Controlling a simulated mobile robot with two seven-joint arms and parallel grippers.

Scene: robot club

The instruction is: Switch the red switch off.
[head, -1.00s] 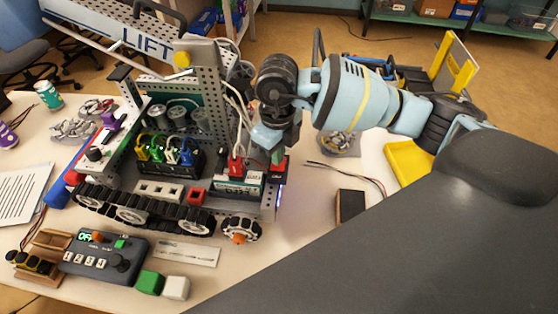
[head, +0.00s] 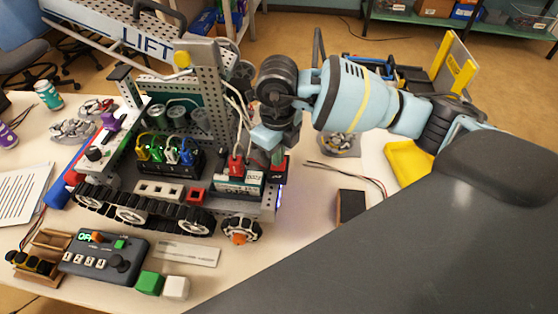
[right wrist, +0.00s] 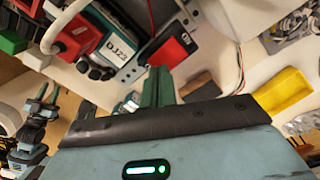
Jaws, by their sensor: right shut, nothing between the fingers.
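The wheeled robot model (head: 130,190) stands on the table. A red switch-like block with a dark surround (head: 284,166) sits at its right rear corner, partly hidden by my fingers. The same red part shows in the right wrist view (right wrist: 172,53), just beyond the fingertips. My right gripper (head: 277,157) points down at this red part, shut and empty; its green fingers show in the right wrist view (right wrist: 157,84). I cannot tell whether they touch it, nor which way the switch is set.
A red plug (head: 236,166) and cables stand beside my gripper. Another small red block (head: 197,194) is on the model's near side. A control box (head: 105,256) with a green display lies in front. A dark block (head: 350,206) and a yellow tray (head: 408,160) lie right.

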